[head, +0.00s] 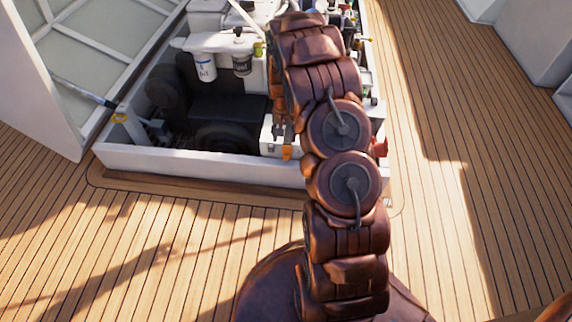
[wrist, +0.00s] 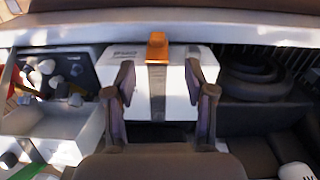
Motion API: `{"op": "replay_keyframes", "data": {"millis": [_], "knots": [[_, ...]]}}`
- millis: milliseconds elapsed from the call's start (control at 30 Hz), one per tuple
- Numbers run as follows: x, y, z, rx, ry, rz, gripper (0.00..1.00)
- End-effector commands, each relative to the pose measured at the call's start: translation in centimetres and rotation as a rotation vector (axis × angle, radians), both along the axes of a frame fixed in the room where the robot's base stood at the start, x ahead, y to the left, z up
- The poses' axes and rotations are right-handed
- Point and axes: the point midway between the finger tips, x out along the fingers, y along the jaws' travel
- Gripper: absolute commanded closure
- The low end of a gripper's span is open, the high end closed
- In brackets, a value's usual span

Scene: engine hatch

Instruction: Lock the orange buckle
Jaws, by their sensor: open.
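The orange buckle (wrist: 157,42) is at the top of the wrist view, at the end of a dark grey strap (wrist: 157,85). The strap runs over a white box (wrist: 135,60). The buckle also shows in the head view (head: 287,153), small, near the front rim of the hatch. My gripper (wrist: 160,78) is open, its two fingers to the left and right of the strap above the box. The buckle appears between and beyond the fingertips, not gripped. Whether the buckle is latched I cannot tell. In the head view my arm hides part of the box.
The white hatch rim (head: 190,162) runs close beyond the buckle. A grey tray (wrist: 60,130) with small parts lies left in the wrist view, and dark coiled hose (wrist: 255,80) lies right. The open hatch lid (head: 50,85) stands left in the head view. The wooden deck in front is clear.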

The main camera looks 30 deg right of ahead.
Motion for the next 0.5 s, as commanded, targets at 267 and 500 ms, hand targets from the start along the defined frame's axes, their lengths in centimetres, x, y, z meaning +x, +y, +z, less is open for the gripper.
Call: {"op": "replay_keyframes", "data": {"millis": [267,500], "knots": [[0.8,-1.5,-5.8,0.004,-0.011,-0.035,0.46],[0.8,-1.6,-7.2,0.003,-0.012,-0.037,0.46]]}}
